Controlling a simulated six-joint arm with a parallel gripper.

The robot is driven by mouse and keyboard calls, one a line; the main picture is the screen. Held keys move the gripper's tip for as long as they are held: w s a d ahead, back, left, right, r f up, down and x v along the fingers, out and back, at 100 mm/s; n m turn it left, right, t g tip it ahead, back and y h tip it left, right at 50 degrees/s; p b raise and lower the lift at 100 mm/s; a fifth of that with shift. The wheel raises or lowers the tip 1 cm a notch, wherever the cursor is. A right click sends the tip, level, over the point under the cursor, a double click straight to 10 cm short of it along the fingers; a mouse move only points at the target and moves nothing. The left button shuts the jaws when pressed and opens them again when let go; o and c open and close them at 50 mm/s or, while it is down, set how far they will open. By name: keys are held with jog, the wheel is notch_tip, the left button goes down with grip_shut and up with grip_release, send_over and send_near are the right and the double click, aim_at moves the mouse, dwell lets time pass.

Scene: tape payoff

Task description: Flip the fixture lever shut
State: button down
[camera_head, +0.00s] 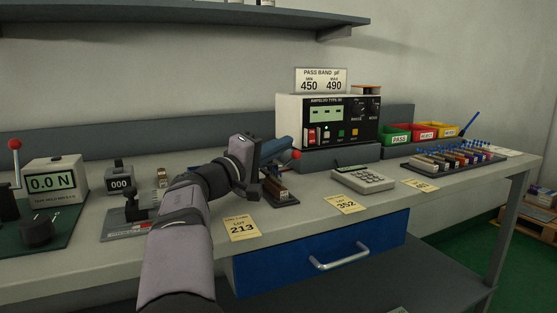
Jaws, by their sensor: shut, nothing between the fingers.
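The fixture (283,196) is a small dark stand on the bench, just right of my wrist, with a brown block on its base. Its lever ends in a red knob (295,154) and appears raised; my gripper hides part of it. My gripper (285,147) reaches over the bench from the left, its fingers shut and empty. In this view the fingertips are beside the red knob, up and to its left. I cannot tell whether they touch it.
A meter (327,122) stands behind the fixture, with a calculator (363,179) to its right. Yellow lot cards (242,228) lie along the front. Parts bins (397,136) and a component rack (455,158) stand at right.

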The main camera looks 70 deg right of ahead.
jog(key=shift+s+a+f+b, duration=0.45)
jog(key=shift+f+b, duration=0.25)
jog(key=shift+b, duration=0.85)
jog(key=shift+s, duration=0.15)
notch_tip(320, 180, up, 10)
jog(key=p, duration=0.4)
jog(key=shift+w+p, duration=0.2)
jog(key=shift+p, duration=0.15)
jog(key=shift+r, duration=0.1)
